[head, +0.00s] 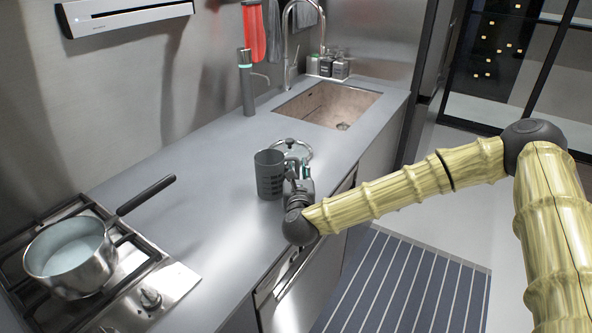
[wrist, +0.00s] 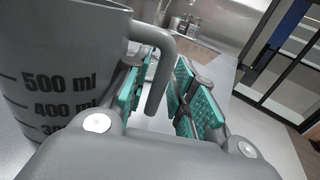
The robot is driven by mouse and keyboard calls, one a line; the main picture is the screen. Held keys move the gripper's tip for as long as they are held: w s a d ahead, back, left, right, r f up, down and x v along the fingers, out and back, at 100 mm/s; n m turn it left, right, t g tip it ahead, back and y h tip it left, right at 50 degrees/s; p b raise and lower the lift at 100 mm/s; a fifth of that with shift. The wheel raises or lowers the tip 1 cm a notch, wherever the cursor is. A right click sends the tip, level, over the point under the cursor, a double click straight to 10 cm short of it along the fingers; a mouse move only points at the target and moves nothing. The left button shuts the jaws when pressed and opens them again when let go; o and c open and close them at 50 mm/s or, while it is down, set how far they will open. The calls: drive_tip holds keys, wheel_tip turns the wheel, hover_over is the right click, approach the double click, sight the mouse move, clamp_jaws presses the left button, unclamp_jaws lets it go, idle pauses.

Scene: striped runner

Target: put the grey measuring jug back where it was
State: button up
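The grey measuring jug (head: 268,176) stands upright on the counter, near its front edge between the stove and the sink. In the wrist view the jug (wrist: 60,75) fills the left side, with dark volume marks, and its handle (wrist: 165,70) reaches towards the fingers. My gripper (head: 297,176) is beside the jug on its right. In the wrist view my gripper (wrist: 165,92) has its teal-padded fingers apart, with the handle's free end between them. A gap shows between the handle and the right finger. The jug's base is hidden in the wrist view.
A glass lid (head: 299,150) lies just behind the jug. A saucepan (head: 70,260) stands on the stove at the left, its handle pointing over the counter. A tall dark dispenser (head: 247,85) stands by the wall near the sink (head: 325,103). The counter left of the jug is clear.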

drive_tip(key=shift+r, duration=0.1)
drive_tip(key=shift+r, duration=0.15)
drive_tip(key=s+b, duration=0.1)
drive_tip(key=s, duration=0.6)
drive_tip(key=s+b, duration=0.1)
drive_tip(key=s, duration=0.2)
drive_tip(key=shift+s+a+f+b, duration=0.2)
drive_tip(key=shift+s+a+b, duration=0.05)
drive_tip(key=shift+s+b, duration=0.1)
drive_tip(key=shift+s+r, duration=0.1)
drive_tip(key=shift+s, duration=0.6)
